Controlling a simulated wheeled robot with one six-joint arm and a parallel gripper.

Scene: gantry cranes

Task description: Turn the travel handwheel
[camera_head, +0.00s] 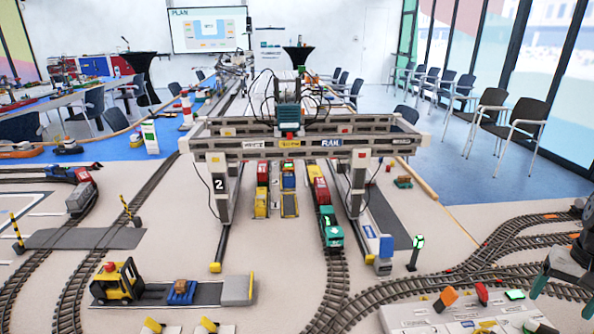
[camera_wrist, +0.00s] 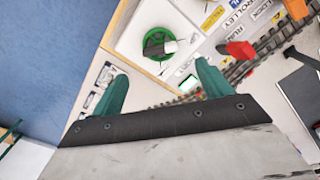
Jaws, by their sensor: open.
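A round green handwheel (camera_wrist: 158,42) with a dark centre and a pale knob shows in the wrist view, on a white panel (camera_wrist: 130,42). No readable label marks it as the travel wheel. My gripper (camera_wrist: 161,70) is open and empty, its two green fingers apart below the wheel in the picture. The fingers appear clear of the wheel, though the height between them cannot be told. In the head view my gripper (camera_head: 562,300) is at the right edge, over the right end of the control panel (camera_head: 405,318). I cannot make out the handwheel clearly there.
An orange lever (camera_head: 446,298) and a red lever (camera_head: 482,292) stand up from the panel. In the wrist view a red lever (camera_wrist: 240,49) is right of the wheel. Rail track (camera_head: 500,250) runs behind the panel. The gantry crane (camera_head: 300,140) stands mid-table.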

